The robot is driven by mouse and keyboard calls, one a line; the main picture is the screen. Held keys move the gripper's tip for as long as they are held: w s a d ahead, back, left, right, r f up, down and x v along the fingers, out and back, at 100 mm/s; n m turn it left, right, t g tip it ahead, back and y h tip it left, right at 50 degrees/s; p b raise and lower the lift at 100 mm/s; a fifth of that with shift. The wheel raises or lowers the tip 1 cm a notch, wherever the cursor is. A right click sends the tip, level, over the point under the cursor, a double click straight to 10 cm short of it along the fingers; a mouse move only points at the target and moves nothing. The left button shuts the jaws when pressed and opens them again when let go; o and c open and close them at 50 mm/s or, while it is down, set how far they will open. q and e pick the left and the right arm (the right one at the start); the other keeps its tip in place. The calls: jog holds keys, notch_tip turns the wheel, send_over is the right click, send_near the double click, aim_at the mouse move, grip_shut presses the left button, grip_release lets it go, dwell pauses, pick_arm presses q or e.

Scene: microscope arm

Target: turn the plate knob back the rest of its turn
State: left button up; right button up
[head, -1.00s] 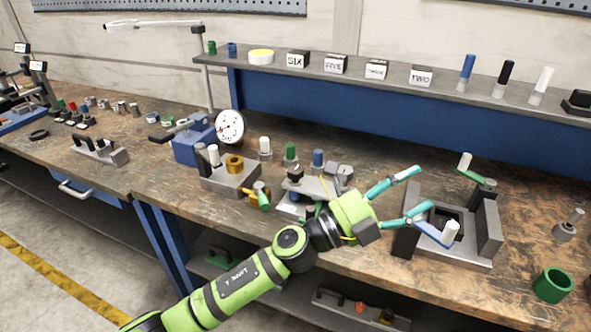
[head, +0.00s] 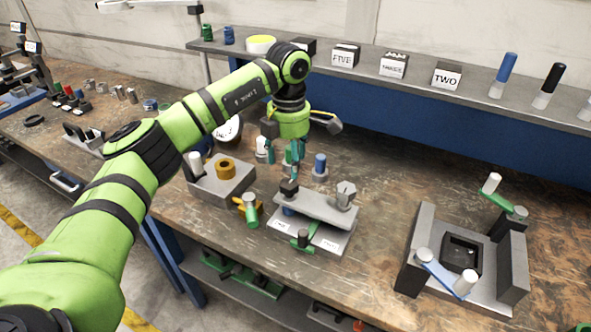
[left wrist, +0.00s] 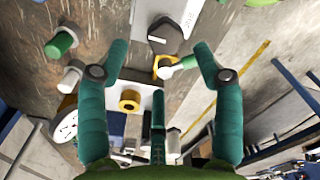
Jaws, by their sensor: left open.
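A fixture with a raised grey plate (head: 318,207) stands on the bench below my left gripper. It carries a dark square knob (head: 289,187) at its left end and a grey hexagonal knob (head: 346,192) at its right end; I cannot tell which one is the plate knob. A green handle (head: 302,238) sits at its front edge. My left gripper (head: 283,158) points down, open and empty, above and behind the plate's left end. In the left wrist view its fingers (left wrist: 160,55) are spread wide, apart from the things below. My right gripper is out of view.
A grey block with a gold ring (head: 225,169) and a yellow piece with a green handle (head: 250,213) stand left of the fixture. Behind is a blue-topped peg (head: 320,162). A grey cradle (head: 516,262) with crank handles stands right. Bench between is clear.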

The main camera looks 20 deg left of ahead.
aim_at(289, 183)
pick_arm(q)
jog(key=f, duration=0.1)
jog(key=s+f+p, duration=0.1)
jog(key=f, duration=0.1)
jog(key=shift+s+f, duration=0.15)
jog(key=shift+f, duration=0.1)
jog(key=shift+w+f+p, duration=0.2)
jog(key=shift+f+p, duration=0.05)
jog(key=shift+f, duration=0.3)
jog(key=shift+w+f+p, duration=0.15)
jog(key=shift+f+p, duration=0.05)
jog(key=shift+f, duration=0.3)
jog(key=shift+d+f, duration=0.1)
jog(key=shift+f, duration=0.1)
jog(key=shift+s, duration=0.1)
jog(key=c, duration=1.2)
jog(key=shift+o, duration=0.2)
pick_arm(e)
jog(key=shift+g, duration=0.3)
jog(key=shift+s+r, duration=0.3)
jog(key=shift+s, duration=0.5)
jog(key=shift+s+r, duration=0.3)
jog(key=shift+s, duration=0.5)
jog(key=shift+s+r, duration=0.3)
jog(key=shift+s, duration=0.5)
